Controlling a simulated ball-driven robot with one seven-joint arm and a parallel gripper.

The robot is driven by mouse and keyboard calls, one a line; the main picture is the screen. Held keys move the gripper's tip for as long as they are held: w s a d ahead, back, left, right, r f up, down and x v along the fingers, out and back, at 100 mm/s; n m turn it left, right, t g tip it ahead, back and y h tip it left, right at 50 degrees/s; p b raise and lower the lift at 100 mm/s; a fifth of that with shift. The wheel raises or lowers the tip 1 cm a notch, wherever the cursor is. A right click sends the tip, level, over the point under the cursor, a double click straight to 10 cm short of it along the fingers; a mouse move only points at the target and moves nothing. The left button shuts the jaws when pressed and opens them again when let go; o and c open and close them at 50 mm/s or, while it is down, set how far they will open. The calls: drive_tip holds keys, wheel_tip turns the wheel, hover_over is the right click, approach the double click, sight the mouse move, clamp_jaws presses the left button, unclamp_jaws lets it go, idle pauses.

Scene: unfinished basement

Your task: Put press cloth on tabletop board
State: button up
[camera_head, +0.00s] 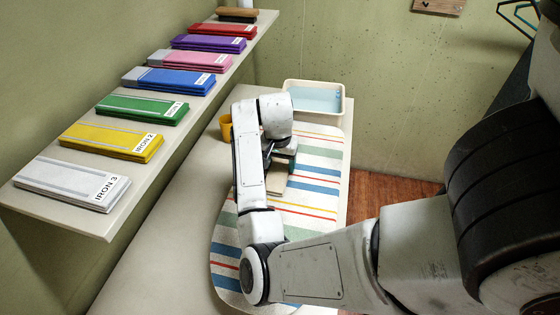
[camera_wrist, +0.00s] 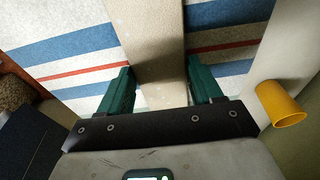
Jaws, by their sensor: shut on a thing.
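The tabletop board (camera_head: 320,170) has a striped cover in white, blue, red, yellow and green and lies on the table. The press cloth (camera_head: 277,182) is a plain beige piece over the striped board; it also shows in the wrist view (camera_wrist: 148,40) as a flat strip. My gripper (camera_head: 281,160) is above the board, partly hidden by my arm. In the wrist view its green fingers (camera_wrist: 160,82) are on either side of the cloth, shut on it. I cannot tell whether the cloth touches the board.
A yellow cup (camera_head: 225,127) stands left of the board and shows in the wrist view (camera_wrist: 281,104). A cream tray with bluish contents (camera_head: 316,84) is at the board's far end. A wall shelf (camera_head: 60,216) on the left holds several coloured folded stacks.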

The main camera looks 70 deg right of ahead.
sight(279, 171)
drive_tip(key=shift+f, duration=0.2)
drive_tip(key=o, duration=1.1)
drive_tip(key=shift+r, duration=0.1)
drive_tip(key=r, duration=0.4)
drive_tip(key=a+r+p, duration=0.1)
drive_tip(key=r, duration=0.7)
drive_tip(key=shift+s+a, duration=0.1)
drive_tip(key=shift+a, duration=0.3)
